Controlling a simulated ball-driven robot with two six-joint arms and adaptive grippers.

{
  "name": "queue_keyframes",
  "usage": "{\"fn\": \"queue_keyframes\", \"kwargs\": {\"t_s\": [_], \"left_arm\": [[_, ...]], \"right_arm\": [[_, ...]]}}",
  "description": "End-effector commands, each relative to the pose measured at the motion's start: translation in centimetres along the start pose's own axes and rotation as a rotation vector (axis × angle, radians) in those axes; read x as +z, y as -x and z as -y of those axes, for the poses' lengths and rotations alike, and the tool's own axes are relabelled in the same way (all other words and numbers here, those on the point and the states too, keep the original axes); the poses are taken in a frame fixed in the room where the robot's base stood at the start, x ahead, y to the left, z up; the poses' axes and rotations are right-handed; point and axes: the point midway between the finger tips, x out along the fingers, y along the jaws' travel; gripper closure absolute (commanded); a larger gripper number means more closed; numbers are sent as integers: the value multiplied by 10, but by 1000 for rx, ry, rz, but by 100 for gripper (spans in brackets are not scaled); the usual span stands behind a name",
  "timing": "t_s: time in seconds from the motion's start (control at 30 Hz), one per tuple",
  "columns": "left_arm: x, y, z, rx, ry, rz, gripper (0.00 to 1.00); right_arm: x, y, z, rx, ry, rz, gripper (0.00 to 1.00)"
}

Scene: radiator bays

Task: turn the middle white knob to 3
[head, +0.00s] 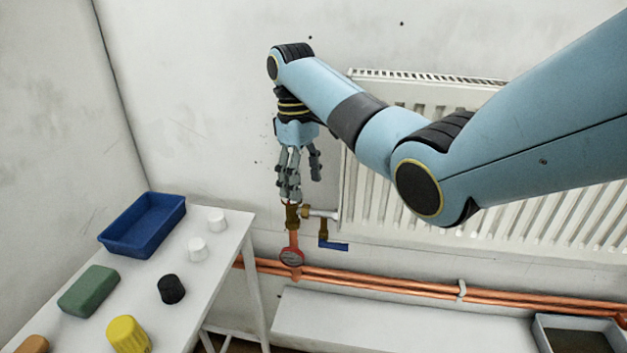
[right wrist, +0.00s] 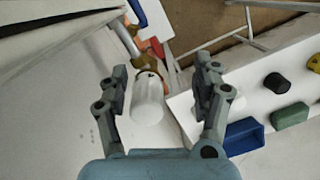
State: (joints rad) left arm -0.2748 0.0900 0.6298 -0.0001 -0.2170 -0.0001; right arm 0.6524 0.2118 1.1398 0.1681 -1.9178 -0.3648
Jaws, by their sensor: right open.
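A white knob (right wrist: 150,98) with a small dark mark on its end sits on the brass valve (head: 292,216) at the radiator's left side. In the right wrist view it lies between the fingers of my right gripper (right wrist: 165,80), with a gap visible on the right. My right gripper (head: 299,170) is open and points down over the valve in the head view, where its fingers largely hide the knob. The number the knob is set to cannot be read. I cannot tell from these frames whether other radiator knobs stand beside it. My left gripper is not in view.
The white radiator (head: 480,215) is behind my right arm. A red round part (head: 291,256) and a blue lever (head: 333,246) are below the valve, above copper pipes (head: 390,284). The white table (head: 190,300) carries a blue tray (head: 118,246), loose caps and a green block (head: 89,291).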

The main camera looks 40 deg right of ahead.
Motion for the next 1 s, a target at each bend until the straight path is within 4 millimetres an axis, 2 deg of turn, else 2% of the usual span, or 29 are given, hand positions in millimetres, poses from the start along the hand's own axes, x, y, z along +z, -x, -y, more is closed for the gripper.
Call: {"fn": "queue_keyframes", "kwargs": {"t_s": [0.03,0.1,0.17,0.23,0.33,0.47,0.7,0.83,1.0], "left_arm": [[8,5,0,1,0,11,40],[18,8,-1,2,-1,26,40],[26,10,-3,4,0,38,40],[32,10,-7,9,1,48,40],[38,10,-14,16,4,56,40],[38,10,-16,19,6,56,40],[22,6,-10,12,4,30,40],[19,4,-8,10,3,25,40],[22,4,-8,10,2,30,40]], "right_arm": [[-11,34,-6,13,0,-38,34],[-22,64,-11,27,-1,-80,34],[-28,79,-13,34,-1,-102,34],[-32,85,-15,38,-2,-115,34],[-34,76,-16,39,-3,-117,34],[-37,51,-16,38,-3,-115,34],[-42,5,-18,39,-2,-117,34],[-45,-10,-19,40,-2,-119,34],[-46,-18,-19,40,-2,-120,34]]}}
